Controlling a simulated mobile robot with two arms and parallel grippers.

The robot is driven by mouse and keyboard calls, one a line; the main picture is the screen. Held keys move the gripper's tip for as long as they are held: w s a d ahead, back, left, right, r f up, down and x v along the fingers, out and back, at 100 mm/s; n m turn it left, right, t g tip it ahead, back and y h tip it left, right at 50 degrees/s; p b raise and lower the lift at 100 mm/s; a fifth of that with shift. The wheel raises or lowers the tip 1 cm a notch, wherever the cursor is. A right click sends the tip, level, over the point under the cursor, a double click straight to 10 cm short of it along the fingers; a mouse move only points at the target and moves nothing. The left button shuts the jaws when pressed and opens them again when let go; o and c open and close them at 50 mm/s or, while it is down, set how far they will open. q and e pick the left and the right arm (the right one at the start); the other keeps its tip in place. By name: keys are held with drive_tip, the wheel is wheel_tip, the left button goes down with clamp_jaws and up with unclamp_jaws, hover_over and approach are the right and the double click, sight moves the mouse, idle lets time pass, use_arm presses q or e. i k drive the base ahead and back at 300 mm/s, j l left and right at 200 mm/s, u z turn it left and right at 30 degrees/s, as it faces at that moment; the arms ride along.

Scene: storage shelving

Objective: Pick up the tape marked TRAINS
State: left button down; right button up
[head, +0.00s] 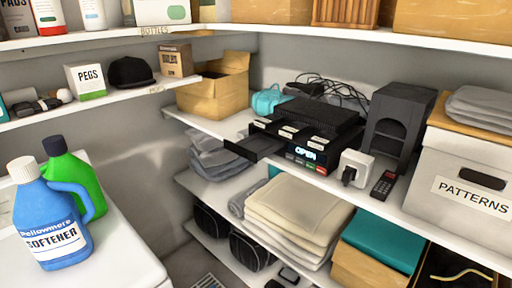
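Three small dark items with white labels, which look like tapes, lie in a row at the front of a black player on the middle right shelf: a left one (263,122), a middle one (289,131) and a right one (318,142). Their labels are too small to read, so I cannot tell which is marked TRAINS. The black player (318,116) has a lit display reading OPEN, and a dark flat tray (254,147) sticks out at its left front. Neither of my grippers shows in the head view.
A white plug block (356,168) and a remote (382,185) sit right of the player, beside a dark housing (397,122) and a PATTERNS box (470,170). Cables (330,88) tangle behind. Folded cloths (300,212) fill the shelf below. Softener (52,222) stands at left.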

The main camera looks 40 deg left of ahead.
sight(293, 130)
drive_tip(key=i+j+u, duration=0.1)
drive_tip(key=u, duration=1.25)
